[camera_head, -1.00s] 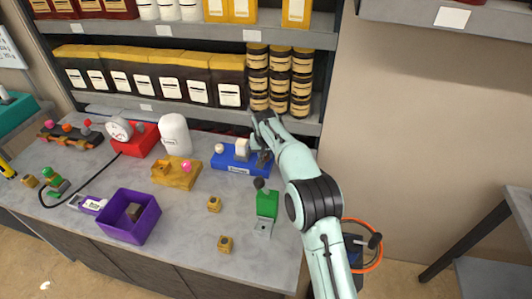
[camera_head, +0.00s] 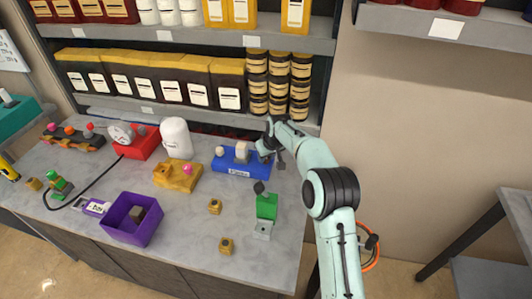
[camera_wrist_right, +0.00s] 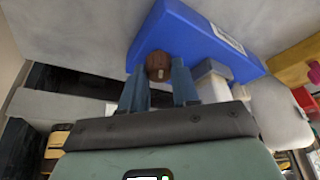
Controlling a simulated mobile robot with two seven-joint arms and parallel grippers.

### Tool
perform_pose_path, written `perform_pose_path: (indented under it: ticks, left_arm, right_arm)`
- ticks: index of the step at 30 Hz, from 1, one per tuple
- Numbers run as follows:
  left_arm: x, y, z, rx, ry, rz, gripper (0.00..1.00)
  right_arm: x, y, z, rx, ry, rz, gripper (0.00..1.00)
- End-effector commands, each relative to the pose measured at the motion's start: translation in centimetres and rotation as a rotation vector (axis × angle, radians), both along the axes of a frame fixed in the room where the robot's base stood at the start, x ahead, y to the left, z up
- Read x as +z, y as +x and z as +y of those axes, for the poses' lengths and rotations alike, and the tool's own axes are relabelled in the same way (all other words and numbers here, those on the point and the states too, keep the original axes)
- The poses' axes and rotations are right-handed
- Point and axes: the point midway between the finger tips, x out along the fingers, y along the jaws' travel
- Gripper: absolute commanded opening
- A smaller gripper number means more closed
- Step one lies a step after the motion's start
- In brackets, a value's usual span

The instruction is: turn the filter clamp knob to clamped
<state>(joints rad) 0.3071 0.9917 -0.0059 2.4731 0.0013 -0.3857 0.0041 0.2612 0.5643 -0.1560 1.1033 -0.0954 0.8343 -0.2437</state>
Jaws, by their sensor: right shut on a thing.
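The blue filter base (camera_head: 232,168) sits on the grey worktop with a white label on its front. It carries a white block (camera_head: 241,150) and a small round pale knob (camera_head: 219,151). In the right wrist view, the blue base (camera_wrist_right: 185,38) bears a round brown knob (camera_wrist_right: 158,65) with a pale mark. My right gripper (camera_head: 268,155) is at the right end of the base. In the wrist view its two blue-grey fingers (camera_wrist_right: 158,78) are shut on the brown knob, one on each side. The head view hides this knob behind the gripper. My left gripper is not in view.
A green block with a black-tipped lever (camera_head: 266,206) stands in front of the gripper. A yellow block (camera_head: 178,178), a white dome (camera_head: 176,138) and a purple bin (camera_head: 128,232) are to the left. Shelves of jars (camera_head: 279,82) rise behind.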

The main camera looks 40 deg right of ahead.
Motion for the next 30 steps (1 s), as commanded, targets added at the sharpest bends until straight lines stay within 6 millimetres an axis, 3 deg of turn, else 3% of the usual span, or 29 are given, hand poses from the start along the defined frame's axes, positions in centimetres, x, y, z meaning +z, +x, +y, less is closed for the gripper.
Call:
perform_pose_path:
  ticks: [18, 30]
  left_arm:
    - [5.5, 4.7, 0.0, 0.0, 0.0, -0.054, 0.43]
    - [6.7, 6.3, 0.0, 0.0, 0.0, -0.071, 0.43]
  right_arm:
    - [0.4, 0.3, -0.5, 0.585, 0.002, -0.002, 0.0]
    - [0.0, 0.3, -0.6, 0.914, -0.001, -0.001, 0.0]
